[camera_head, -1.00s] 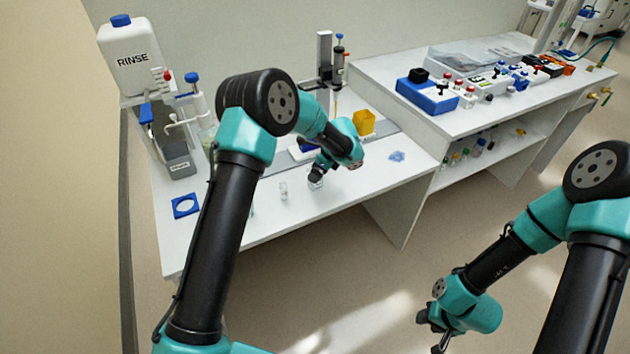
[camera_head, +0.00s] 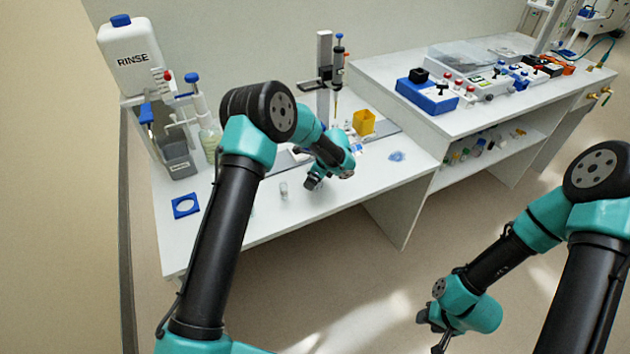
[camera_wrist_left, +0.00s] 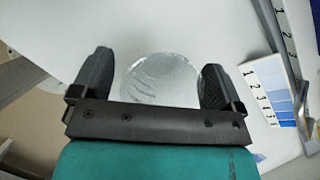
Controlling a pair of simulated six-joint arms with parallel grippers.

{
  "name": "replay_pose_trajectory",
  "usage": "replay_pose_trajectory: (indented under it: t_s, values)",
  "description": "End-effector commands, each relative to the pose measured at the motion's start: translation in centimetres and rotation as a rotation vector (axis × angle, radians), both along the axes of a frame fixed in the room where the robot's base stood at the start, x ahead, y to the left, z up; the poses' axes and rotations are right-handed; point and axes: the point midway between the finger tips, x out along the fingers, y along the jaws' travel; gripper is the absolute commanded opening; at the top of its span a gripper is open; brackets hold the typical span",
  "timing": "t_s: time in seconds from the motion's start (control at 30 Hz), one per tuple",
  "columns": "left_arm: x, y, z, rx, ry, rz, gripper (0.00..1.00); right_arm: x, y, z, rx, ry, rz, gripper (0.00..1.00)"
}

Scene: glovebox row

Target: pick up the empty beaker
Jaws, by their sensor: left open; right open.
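In the left wrist view a clear round glass vessel, which looks like the beaker (camera_wrist_left: 160,82), sits between the two black fingers of my left gripper, seen from above. It looks empty, with a small gap beside each finger. My right gripper (camera_head: 431,333) is open and empty, out over the floor in front of the benches.
A blue square holder (camera_head: 185,206) lies at the left. A numbered blue colour card (camera_wrist_left: 270,90) lies right of the beaker.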

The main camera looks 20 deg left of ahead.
Motion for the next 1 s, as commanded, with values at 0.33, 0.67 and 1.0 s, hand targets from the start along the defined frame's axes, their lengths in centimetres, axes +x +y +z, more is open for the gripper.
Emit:
replay_pose_trajectory:
  t_s: [0.33,0.67,1.0]
  values:
    - [0.0,-0.01,0.03,0.0,0.0,0.0,0.81,0.0,0.0,0.0,0.0,0.0,0.0,0.43]
    - [0.0,-0.01,0.03,0.0,0.0,0.0,0.49,0.0,0.0,0.0,0.0,0.0,0.0,0.43]
    - [0.01,-0.02,0.1,0.0,0.0,0.0,0.4,0.0,0.0,0.0,0.0,0.0,0.0,0.43]
